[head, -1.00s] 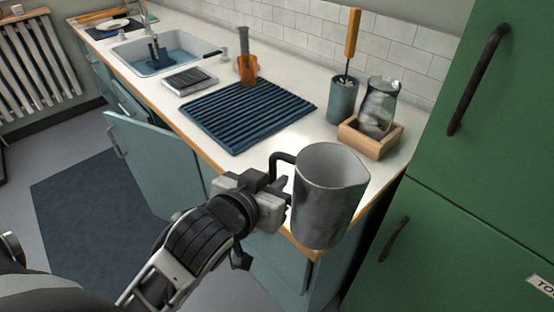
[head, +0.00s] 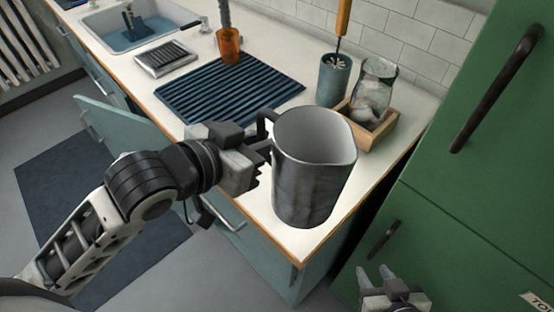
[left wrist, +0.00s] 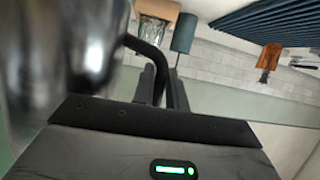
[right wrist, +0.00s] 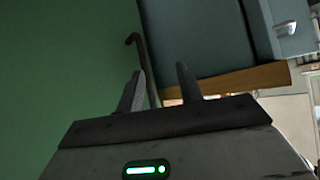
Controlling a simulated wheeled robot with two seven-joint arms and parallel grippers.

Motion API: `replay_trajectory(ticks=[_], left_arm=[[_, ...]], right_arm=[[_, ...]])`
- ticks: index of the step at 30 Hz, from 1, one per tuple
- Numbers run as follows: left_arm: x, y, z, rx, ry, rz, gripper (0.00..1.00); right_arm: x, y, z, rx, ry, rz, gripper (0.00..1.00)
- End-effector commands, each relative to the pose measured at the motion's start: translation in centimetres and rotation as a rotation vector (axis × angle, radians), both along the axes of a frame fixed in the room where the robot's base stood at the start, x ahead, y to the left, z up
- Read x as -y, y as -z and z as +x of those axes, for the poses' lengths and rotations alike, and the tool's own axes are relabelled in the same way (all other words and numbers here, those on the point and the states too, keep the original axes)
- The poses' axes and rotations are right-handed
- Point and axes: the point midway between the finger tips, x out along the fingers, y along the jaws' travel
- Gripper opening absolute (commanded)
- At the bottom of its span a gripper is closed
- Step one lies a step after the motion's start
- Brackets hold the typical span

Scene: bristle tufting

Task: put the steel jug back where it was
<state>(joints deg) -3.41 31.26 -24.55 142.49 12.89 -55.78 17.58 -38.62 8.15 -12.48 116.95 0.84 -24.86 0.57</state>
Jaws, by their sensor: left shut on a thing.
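The steel jug (head: 310,180) is upright near the right front corner of the counter. I cannot tell whether its base touches the counter or hangs just above it. My left gripper (head: 263,150) is shut on its dark handle, on the jug's left side. In the left wrist view the jug (left wrist: 60,60) is a blurred grey shape at the left, with the handle (left wrist: 150,52) running between the fingers. My right gripper (head: 385,283) is low at the bottom right of the head view. Its fingers (right wrist: 158,90) stand apart and empty in front of the green cabinet.
A dark ribbed mat (head: 228,88) lies behind the jug. A wooden box (head: 372,134) with a glass jar (head: 376,85), a teal cup (head: 333,82) and an orange cup (head: 229,46) stand further back. The green cabinet (head: 460,190) borders the right; an open door (head: 125,125) juts out at the left.

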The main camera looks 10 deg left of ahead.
Motion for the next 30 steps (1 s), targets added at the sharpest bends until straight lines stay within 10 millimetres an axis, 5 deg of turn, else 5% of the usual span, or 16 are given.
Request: replay_trajectory(ticks=[2,11,15,30], left_arm=[[-0.6,0.9,1.5,0.007,-0.003,0.000,0.00],[-3.0,3.6,8.1,0.005,-0.007,-0.002,0.00],[-3.6,6.5,10.0,0.001,-0.005,-0.003,0.00],[-4.4,11.5,12.5,0.001,-0.004,-0.005,0.00]], right_arm=[[0.1,1.0,0.1,0.001,-0.004,-0.003,0.36],[0.1,-0.5,0.9,0.028,-0.011,-0.006,0.36],[0.1,-0.1,1.0,0.030,-0.010,-0.003,0.36],[-0.2,0.1,0.7,0.023,0.000,0.018,0.36]])
